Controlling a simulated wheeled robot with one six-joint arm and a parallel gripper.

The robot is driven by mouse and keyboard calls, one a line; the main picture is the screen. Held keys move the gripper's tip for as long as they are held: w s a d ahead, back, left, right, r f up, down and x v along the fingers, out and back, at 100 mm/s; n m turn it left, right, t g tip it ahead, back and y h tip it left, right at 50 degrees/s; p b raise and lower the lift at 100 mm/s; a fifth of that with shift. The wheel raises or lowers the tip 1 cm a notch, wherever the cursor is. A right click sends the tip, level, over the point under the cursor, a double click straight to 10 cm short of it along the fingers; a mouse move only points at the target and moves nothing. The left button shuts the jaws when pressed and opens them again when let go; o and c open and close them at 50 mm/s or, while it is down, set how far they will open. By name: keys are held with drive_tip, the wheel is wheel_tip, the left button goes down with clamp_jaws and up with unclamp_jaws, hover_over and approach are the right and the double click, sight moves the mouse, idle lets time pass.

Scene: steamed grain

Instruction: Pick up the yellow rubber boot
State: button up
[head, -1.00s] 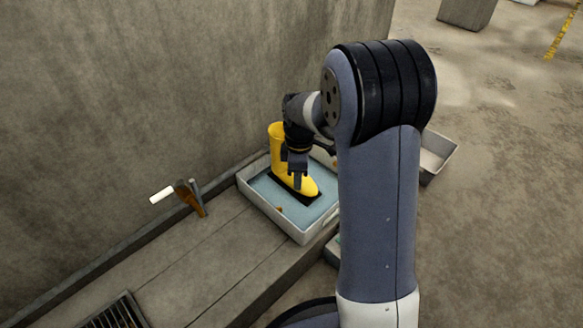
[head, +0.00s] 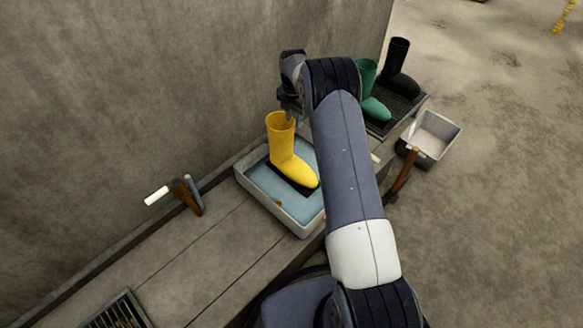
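The yellow rubber boot (head: 282,148) stands upright in a pale tray (head: 258,201) with a blue bottom, on a black mat (head: 296,187) there. Its toe points to the lower right. My gripper (head: 289,116) points down at the boot's top opening, by the right side of the rim. The fingertips are small and dark, partly lost against the boot and arm. I cannot tell whether they touch the rim or are open or shut. My arm covers the tray's right side.
A green boot (head: 374,108) and a black boot (head: 399,72) stand on a dark rack at the ledge's far end. A grey bin (head: 434,136) and a brown-handled tool (head: 404,172) are to the right. A white-handled brush (head: 185,195) leans by the wall.

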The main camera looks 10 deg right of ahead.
wheel_tip(320, 180, down, 8)
drive_tip(key=a+b, duration=0.1)
drive_tip(key=b, duration=0.1)
drive_tip(key=shift+s+a, duration=0.15)
drive_tip(key=shift+f, duration=0.1)
drive_tip(key=shift+c, duration=0.3)
clamp_jaws()
idle(1.0)
